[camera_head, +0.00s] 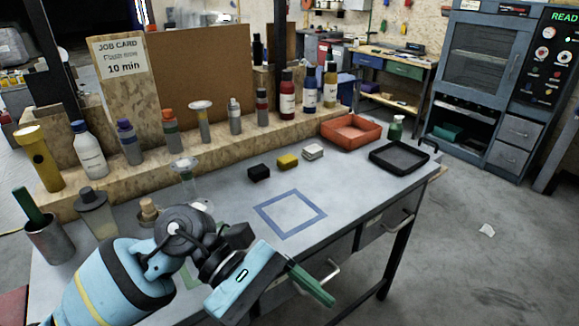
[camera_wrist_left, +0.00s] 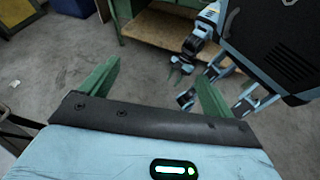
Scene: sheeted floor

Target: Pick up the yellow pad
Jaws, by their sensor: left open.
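The yellow pad (camera_head: 287,162) lies on the grey workbench in the head view, between a black pad (camera_head: 259,173) and a white pad (camera_head: 313,152). My left gripper (camera_head: 312,284) is over the bench's front edge, apart from the yellow pad and nearer the camera. In the left wrist view my left gripper (camera_wrist_left: 156,88) has its green fingers spread wide with nothing between them. The yellow pad is not in that view. My right gripper (camera_wrist_left: 181,68) shows small in the left wrist view, too small to tell its opening; it is not in the head view.
A blue taped square (camera_head: 290,213) is on the bench in front of the pads, empty. An orange tray (camera_head: 351,132) and black tray (camera_head: 399,157) stand to the right. Bottles line the wooden ledge behind. A glass-like stand (camera_head: 187,180) is left of the pads.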

